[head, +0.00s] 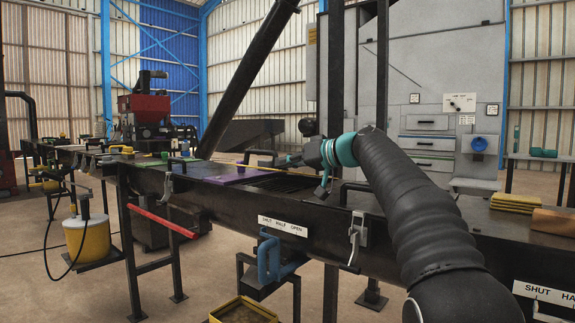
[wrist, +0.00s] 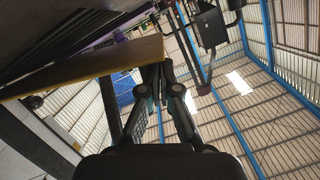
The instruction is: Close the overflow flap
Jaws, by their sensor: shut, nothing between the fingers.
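My gripper (head: 308,155) is over the dark trough, its teal and black parts at the end of my arm; its fingers are partly hidden in the head view. In the wrist view its fingers (wrist: 158,85) are together and empty. A tan panel with a yellow edge (wrist: 95,70) reaches in from the left, its end close to or against the fingertips; I cannot tell if they touch. In the head view a thin yellow edge (head: 250,166) runs beside the purple plate (head: 238,176) toward my gripper. It may be the overflow flap, seen nearly edge-on.
Dark posts (head: 336,60) rise behind my gripper. Yellow pads (head: 514,203) lie at right.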

